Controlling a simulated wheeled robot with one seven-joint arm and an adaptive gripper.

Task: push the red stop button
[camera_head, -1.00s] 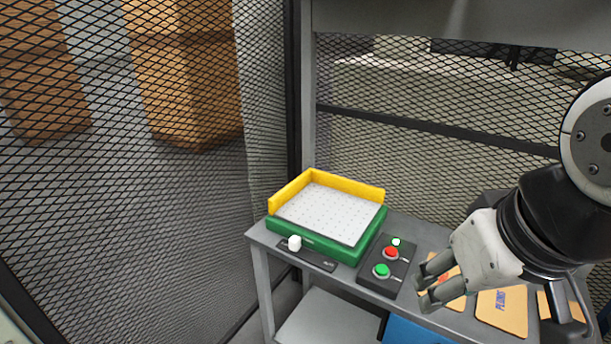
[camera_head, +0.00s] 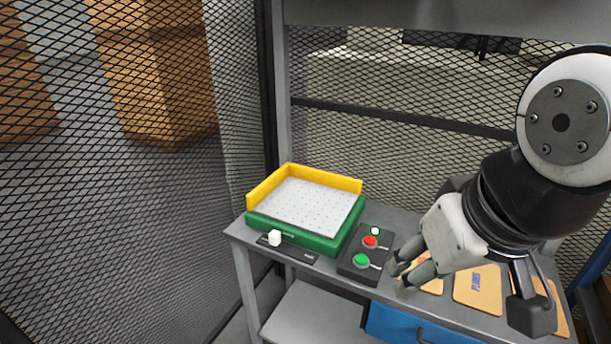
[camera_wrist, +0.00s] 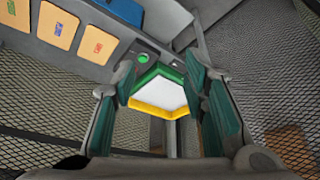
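The red stop button (camera_head: 370,242) sits on a dark control box (camera_head: 352,270), behind the green button (camera_head: 361,260) and in front of a small lit white-green lamp (camera_head: 375,231). My gripper (camera_head: 398,277) is just right of the box in the head view, above the bench, its fingers apart and empty. In the wrist view the fingers (camera_wrist: 160,68) also stand apart with nothing between them.
A green and yellow tray (camera_head: 302,240) stands left of the box. A slider panel with a white knob (camera_head: 274,238) lies at the bench's front edge. Tan cards (camera_head: 478,290) lie to the right. A blue drawer (camera_head: 415,327) is below. Mesh fencing surrounds the bench.

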